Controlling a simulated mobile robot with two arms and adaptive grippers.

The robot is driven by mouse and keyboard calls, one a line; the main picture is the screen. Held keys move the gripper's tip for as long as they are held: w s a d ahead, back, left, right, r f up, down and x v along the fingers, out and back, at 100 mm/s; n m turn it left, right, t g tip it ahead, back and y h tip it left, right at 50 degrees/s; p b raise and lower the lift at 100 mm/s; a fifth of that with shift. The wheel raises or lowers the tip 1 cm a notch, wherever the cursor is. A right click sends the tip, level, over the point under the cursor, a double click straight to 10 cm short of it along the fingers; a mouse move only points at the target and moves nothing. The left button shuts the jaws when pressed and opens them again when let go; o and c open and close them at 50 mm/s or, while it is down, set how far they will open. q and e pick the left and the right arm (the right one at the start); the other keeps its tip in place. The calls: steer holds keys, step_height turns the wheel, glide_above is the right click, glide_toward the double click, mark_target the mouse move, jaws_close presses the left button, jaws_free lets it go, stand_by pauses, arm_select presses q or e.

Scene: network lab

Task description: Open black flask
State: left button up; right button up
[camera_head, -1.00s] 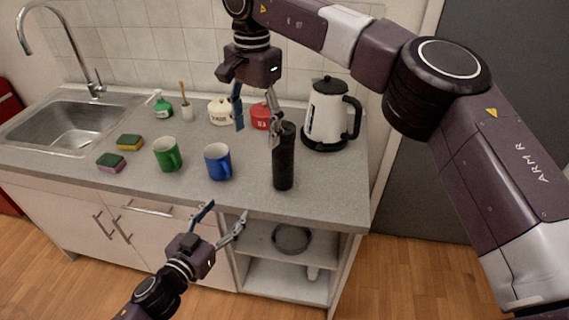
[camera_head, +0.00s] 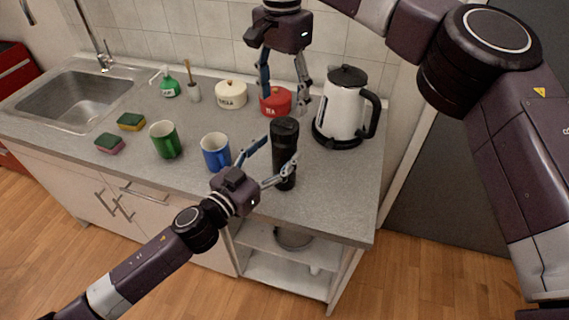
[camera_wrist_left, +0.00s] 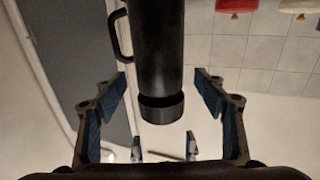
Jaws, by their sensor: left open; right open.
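The black flask (camera_head: 285,143) stands upright near the front edge of the counter, with its cap (camera_head: 285,124) on top. In the left wrist view the flask (camera_wrist_left: 158,45) appears upside down, with its cap (camera_wrist_left: 160,108) at the lower end. My left gripper (camera_head: 282,149) is open, with its fingers spread on either side of the flask; I cannot tell whether they touch it. My right gripper (camera_head: 284,103) is open and empty, above and behind the flask, in front of the red pot as seen from the head.
A white kettle (camera_head: 340,105) stands right of the flask. The blue mug (camera_head: 214,150) and green mug (camera_head: 165,140) stand to its left. Behind are the red pot (camera_head: 273,100) and a cream pot (camera_head: 230,93). Sponges (camera_head: 130,121) lie near the sink (camera_head: 75,98).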

arm_select(q)
steer(key=x, duration=0.4)
steer(key=shift+f, duration=0.15)
steer(key=shift+s+a, duration=0.1)
steer(key=shift+s, duration=0.05)
jaws_close()
